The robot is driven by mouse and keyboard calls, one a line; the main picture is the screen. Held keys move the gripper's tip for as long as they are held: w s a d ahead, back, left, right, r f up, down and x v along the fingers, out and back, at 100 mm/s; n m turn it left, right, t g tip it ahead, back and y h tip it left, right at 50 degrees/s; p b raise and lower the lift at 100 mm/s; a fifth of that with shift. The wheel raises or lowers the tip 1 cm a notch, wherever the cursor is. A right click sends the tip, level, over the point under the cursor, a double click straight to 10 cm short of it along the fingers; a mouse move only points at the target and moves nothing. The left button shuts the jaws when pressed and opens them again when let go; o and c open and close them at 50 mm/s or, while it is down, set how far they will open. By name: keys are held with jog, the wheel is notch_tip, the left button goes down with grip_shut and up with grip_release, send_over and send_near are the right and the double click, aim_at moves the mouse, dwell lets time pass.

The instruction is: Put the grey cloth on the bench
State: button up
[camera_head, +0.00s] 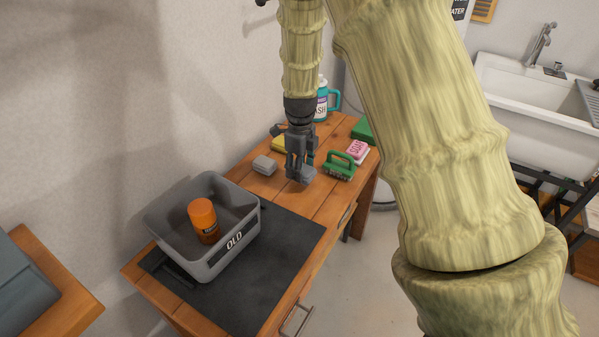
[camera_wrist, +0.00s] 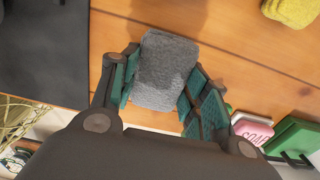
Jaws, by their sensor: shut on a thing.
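My gripper (camera_head: 299,168) is shut on a small folded grey cloth (camera_wrist: 166,72), with its green-padded fingers on either side of it. The cloth also shows below the fingers in the head view (camera_head: 305,177). A second grey, block-like thing (camera_head: 264,165) lies on the bench to the left of my gripper.
A grey bin (camera_head: 165,238) marked OLD holds an orange container (camera_head: 203,219) on a dark mat (camera_head: 262,283) at the left. A green brush (camera_head: 341,165), pink soap (camera_head: 357,151), yellow sponge (camera_wrist: 291,10) and teal-handled jug (camera_head: 322,103) stand close by. A white sink (camera_head: 530,100) is farther right.

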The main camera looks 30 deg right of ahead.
jog(key=shift+w+d, duration=0.3)
jog(key=shift+w, duration=0.35)
jog(key=shift+f, duration=1.8)
jog(key=shift+f, duration=0.1)
jog(key=o, duration=1.1)
jog(key=shift+c, duration=0.2)
notch_tip(320, 180, up, 12)
jog(key=shift+r, duration=0.15)
